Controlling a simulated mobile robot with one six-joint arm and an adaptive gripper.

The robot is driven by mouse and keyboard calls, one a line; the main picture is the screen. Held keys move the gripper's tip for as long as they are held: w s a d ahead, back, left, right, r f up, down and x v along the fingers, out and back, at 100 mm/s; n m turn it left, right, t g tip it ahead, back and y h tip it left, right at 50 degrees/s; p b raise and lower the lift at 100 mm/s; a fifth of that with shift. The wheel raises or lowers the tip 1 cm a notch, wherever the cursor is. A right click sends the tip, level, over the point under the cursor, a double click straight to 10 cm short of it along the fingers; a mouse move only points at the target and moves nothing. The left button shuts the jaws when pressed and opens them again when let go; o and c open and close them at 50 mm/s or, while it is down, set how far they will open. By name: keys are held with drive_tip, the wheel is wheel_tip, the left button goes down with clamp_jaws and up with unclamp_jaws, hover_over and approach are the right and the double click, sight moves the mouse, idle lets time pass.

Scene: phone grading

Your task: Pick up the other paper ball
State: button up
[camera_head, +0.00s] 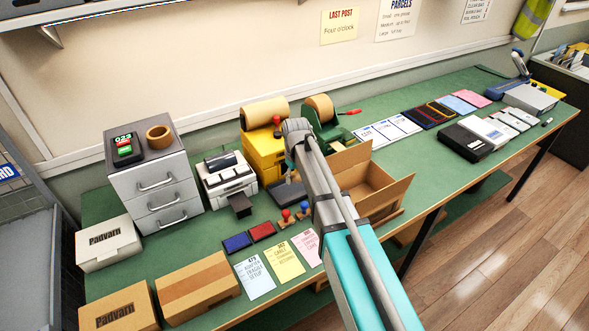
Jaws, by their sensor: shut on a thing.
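No paper ball shows in the head view. My arm reaches up from the lower right over the green bench (210,233), and its far visible joint is in front of the yellow machine. An open cardboard box (388,214) stands just right of my arm. Its inside is partly covered by the arm, and I cannot see a ball in it.
Left are a grey drawer unit (152,182), a small printer (228,180) and closed boxes (196,288). Behind my arm are a yellow machine (261,150) and a green tape dispenser (330,130). Cards, phones and trays (466,144) lie right. Some bare bench shows front left.

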drive_tip(key=s+d+r+p, duration=0.1)
drive_tip(key=s+r+p, duration=0.1)
drive_tip(key=s, duration=0.4)
drive_tip(key=shift+s+r, duration=0.4)
drive_tip(key=shift+r, duration=0.1)
idle(0.3)
